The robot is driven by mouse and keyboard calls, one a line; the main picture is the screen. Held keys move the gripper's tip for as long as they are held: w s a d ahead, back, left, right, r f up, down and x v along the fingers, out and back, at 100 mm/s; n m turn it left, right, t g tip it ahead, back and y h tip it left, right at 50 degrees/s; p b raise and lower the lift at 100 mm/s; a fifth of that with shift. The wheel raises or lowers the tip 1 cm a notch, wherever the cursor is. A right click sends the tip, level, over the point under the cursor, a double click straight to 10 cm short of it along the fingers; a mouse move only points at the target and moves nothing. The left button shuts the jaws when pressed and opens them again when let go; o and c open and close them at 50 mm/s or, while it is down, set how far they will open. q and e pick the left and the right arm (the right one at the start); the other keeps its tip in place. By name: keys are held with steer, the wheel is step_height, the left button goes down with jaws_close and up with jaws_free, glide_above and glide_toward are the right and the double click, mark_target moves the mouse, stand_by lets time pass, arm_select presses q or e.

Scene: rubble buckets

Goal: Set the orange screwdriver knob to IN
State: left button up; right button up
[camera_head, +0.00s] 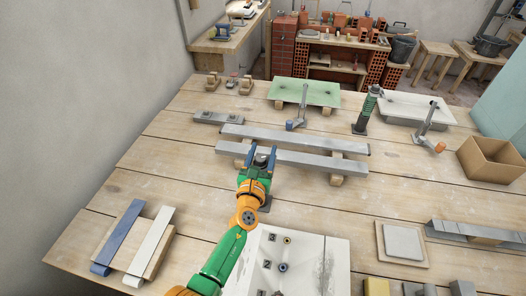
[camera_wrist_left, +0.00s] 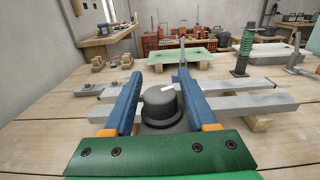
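My left gripper (camera_head: 261,156) reaches in from the bottom of the head view, over the middle of the table. Its two blue fingers are apart, one on each side of a dark grey round knob (camera_wrist_left: 160,103) with a white mark on top. In the wrist view the knob stands between the fingers, and nothing appears clamped. Whether either finger touches it I cannot tell. No IN label is readable, and I see no orange on this knob. My right gripper is not in view.
Two grey bars (camera_head: 300,157) lie on wooden blocks just beyond my gripper. A crank with an orange end (camera_head: 440,147) is at the right, one with a blue end (camera_head: 290,125) beyond the bars. A white numbered panel (camera_head: 310,262) is in front.

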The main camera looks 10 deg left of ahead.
mark_target(259, 164)
arm_select(q)
steer(key=shift+o, duration=0.3)
steer(key=shift+s, duration=0.35)
steer(key=s, duration=0.6)
steer(key=shift+s, duration=0.2)
steer(key=shift+w, duration=0.1)
